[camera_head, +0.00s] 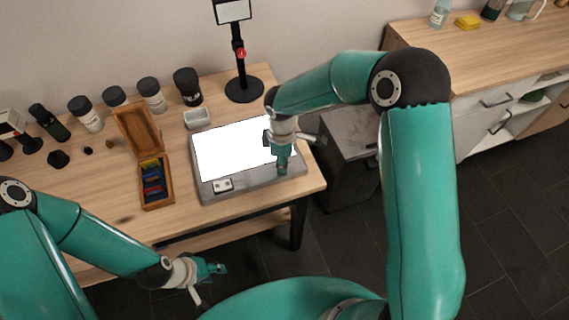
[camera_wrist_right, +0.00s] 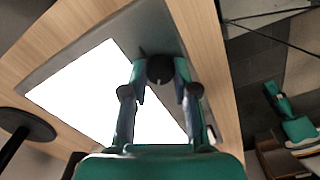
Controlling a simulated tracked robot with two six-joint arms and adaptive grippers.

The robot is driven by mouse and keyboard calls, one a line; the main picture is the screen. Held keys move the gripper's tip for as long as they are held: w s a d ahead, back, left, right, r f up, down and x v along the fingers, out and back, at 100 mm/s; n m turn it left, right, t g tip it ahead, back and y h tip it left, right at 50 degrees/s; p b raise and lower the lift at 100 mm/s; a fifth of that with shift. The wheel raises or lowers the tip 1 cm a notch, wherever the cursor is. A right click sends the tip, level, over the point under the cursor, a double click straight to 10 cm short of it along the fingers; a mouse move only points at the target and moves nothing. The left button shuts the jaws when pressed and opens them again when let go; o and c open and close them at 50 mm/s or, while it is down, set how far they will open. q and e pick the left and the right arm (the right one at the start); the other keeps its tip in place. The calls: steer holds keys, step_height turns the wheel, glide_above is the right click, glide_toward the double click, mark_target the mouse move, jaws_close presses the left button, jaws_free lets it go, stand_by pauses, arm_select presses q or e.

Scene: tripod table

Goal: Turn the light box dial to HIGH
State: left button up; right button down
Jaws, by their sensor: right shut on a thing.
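The light box (camera_head: 246,193) is a flat grey slab with a bright white lit panel, lying on the wooden table near its right end. It also shows in the right wrist view (camera_wrist_right: 140,32). The dial (camera_wrist_right: 160,70) is a round black knob on the grey border, with its markings too small to read. My right gripper (camera_head: 281,168) is over the box's right front corner and hides the dial in the head view. In the right wrist view its fingers are shut on the dial from both sides. My left gripper (camera_head: 220,268) hangs in front of the table, apart from everything; its jaw opening is unclear.
A small white label or switch plate (camera_head: 222,186) is on the box's front left corner. An open wooden case (camera_head: 158,205) with coloured items lies left of the box. Behind are a white tray (camera_head: 197,118), several jars and a black stand (camera_head: 243,90). A dark cabinet (camera_head: 350,150) stands right.

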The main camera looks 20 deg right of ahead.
steer(key=m+b, duration=0.2)
steer(key=m, duration=0.1)
steer(key=shift+w+a+f+b, duration=0.1)
steer(key=shift+w+f+b, duration=0.1)
steer(key=shift+b, duration=0.1)
steer(key=m+b, duration=0.2)
steer(key=m, duration=0.1)
steer(key=shift+r+m+b, duration=0.1)
steer(key=shift+m+b, duration=0.2)
steer(key=shift+b, duration=0.1)
steer(key=m+b, duration=0.1)
steer(key=m, duration=0.1)
steer(key=shift+r+m+b, duration=0.1)
steer(key=shift+m+b, duration=0.2)
steer(key=shift+b, duration=0.05)
steer(key=m+b, duration=0.2)
steer(key=m, duration=0.1)
steer(key=shift+w+m, duration=0.1)
steer(key=shift+m, duration=0.2)
steer(key=m+b, duration=0.2)
steer(key=m, duration=0.4)
steer(key=shift+r, duration=0.1)
steer(key=m, duration=0.2)
steer(key=m+b, duration=0.1)
steer(key=m, duration=0.1)
steer(key=m+b, duration=0.1)
steer(key=m, duration=0.1)
steer(key=shift+d+r, duration=0.1)
steer(key=shift+d, duration=0.2)
